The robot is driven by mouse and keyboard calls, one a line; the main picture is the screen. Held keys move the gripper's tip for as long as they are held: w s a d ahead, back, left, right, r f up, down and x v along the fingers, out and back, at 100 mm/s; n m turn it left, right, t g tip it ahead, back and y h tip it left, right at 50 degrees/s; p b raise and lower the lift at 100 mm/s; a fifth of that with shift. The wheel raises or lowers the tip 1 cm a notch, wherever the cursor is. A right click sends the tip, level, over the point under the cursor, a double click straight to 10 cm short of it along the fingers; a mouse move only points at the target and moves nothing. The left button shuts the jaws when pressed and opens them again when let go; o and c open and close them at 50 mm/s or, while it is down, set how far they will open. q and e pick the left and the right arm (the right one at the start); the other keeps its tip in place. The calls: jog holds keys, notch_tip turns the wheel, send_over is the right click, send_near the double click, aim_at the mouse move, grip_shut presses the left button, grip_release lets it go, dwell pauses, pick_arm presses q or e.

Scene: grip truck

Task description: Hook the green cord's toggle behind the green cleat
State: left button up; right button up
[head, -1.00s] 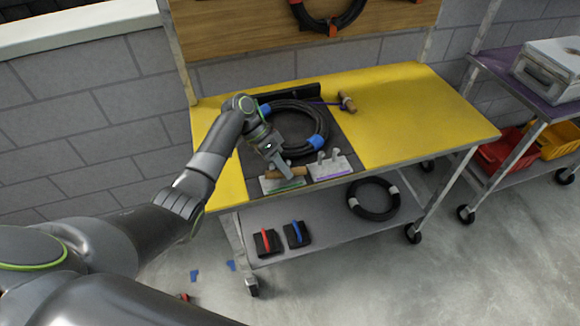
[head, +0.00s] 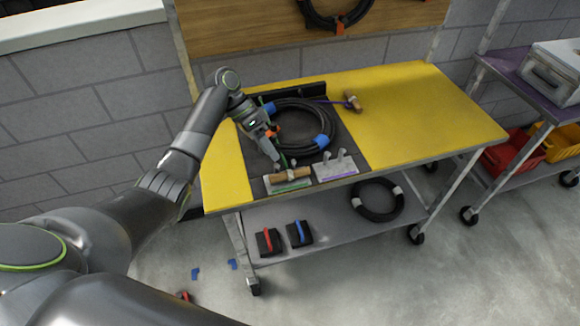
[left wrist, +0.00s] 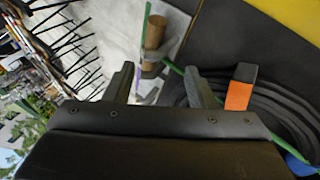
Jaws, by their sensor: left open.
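The brown wooden toggle (head: 292,175) lies crosswise at the green cleat (head: 288,186), a pale plate with a green stripe on the front edge of the table. It appears on the near side of the posts, which are partly hidden. The toggle (left wrist: 155,32) shows beyond my fingers in the left wrist view. The green cord (left wrist: 174,67) runs from it back between my fingers toward the coil. My left gripper (head: 277,160) is open and empty, just behind and above the toggle, apart from it. It also shows in the left wrist view (left wrist: 162,85). My right gripper is not in view.
A black cable coil (head: 298,125) with blue bands lies behind the cleats. The purple cleat (head: 335,169) stands close to the right. Another toggle (head: 353,100) with a purple cord lies farther back. The yellow tabletop (head: 420,115) is clear on the right.

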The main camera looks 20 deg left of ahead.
pick_arm(q)
jog(key=d+r+p+v, duration=0.1)
jog(key=p+v, duration=0.1)
jog(key=v, duration=0.8)
jog(key=shift+s+r+p, duration=0.25)
jog(key=shift+p, duration=0.15)
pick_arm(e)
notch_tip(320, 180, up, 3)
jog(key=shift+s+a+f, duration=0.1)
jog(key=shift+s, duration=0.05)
pick_arm(q)
jog(key=shift+d, duration=0.15)
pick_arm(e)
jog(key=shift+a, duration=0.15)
